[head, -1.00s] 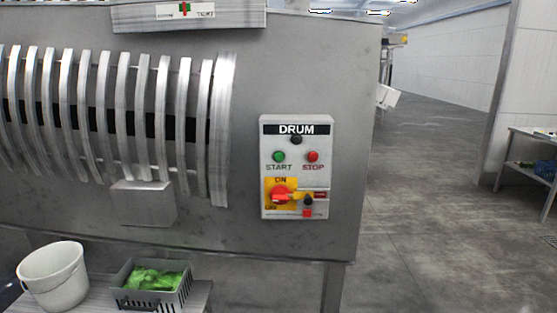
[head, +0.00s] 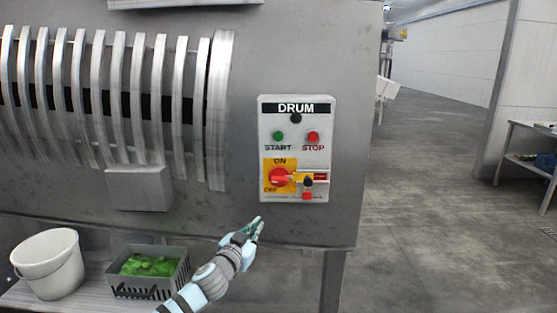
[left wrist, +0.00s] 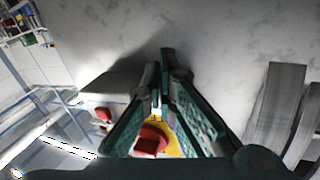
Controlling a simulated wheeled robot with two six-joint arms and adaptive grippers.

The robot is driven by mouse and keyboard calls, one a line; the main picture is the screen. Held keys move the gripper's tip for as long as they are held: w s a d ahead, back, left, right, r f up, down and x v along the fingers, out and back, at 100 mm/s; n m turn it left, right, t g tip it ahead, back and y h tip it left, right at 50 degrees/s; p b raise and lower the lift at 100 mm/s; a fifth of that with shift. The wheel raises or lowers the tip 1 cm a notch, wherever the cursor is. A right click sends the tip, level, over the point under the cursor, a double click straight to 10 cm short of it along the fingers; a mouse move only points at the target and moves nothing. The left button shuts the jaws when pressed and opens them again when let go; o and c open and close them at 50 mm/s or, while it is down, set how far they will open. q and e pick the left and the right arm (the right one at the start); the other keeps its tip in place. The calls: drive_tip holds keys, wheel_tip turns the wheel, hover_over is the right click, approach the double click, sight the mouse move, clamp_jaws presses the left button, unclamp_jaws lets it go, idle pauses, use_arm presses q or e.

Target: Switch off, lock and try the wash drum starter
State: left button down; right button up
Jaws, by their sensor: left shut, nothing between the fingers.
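The drum starter (head: 325,150) is a light grey box labelled DRUM on the machine's front. It has a green START button (head: 278,136) and a red STOP button (head: 313,137). Below them is a red rotary handle (head: 279,179) on a yellow plate with ON at the top and OFF at lower left; its exact setting is too small to tell. A small red and black item (head: 308,194), perhaps a padlock, is right of the handle. My left gripper (head: 258,226) is shut and empty, below and left of the box. Its teal fingers (left wrist: 163,85) fill the left wrist view's middle.
Curved metal drum bars (head: 125,105) and a small metal box (head: 138,188) are at the left. A white bucket (head: 48,262) and a grey crate (head: 150,287) with greens stand on a low bench. Open floor (head: 430,200) lies at the right.

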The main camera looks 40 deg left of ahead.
sight(275, 140)
use_arm(q)
drive_tip(key=s+d+r+m+t+h, duration=0.1)
drive_tip(key=d+r+t, duration=0.1)
drive_tip(key=r, duration=0.6)
drive_tip(key=s+d+r+m+t+h+b, duration=0.1)
drive_tip(key=d+r, duration=0.3)
drive_tip(key=r, duration=0.5)
drive_tip(key=s+d+r+m+t+h+b, duration=0.1)
drive_tip(key=s+d+r+t+h, duration=0.1)
drive_tip(key=r, duration=0.7)
drive_tip(key=shift+d+m+t+h, duration=0.4)
drive_tip(key=shift+d+t, duration=0.5)
drive_tip(key=shift+d, duration=0.1)
drive_tip(key=shift+s, duration=0.1)
drive_tip(key=shift+w+a+f+p, duration=0.1)
drive_tip(key=shift+w+a+p, duration=0.8)
drive_tip(key=shift+w, duration=0.3)
drive_tip(key=shift+w+a+r+p, duration=0.1)
drive_tip(key=shift+w+a+p, duration=0.75)
drive_tip(key=shift+w, duration=0.3)
drive_tip(key=shift+w+a+f+p, duration=0.1)
drive_tip(key=shift+w+a+p, duration=0.65)
drive_tip(key=shift+w+a, duration=0.35)
drive_tip(key=shift+d, duration=0.15)
drive_tip(key=shift+w, duration=0.2)
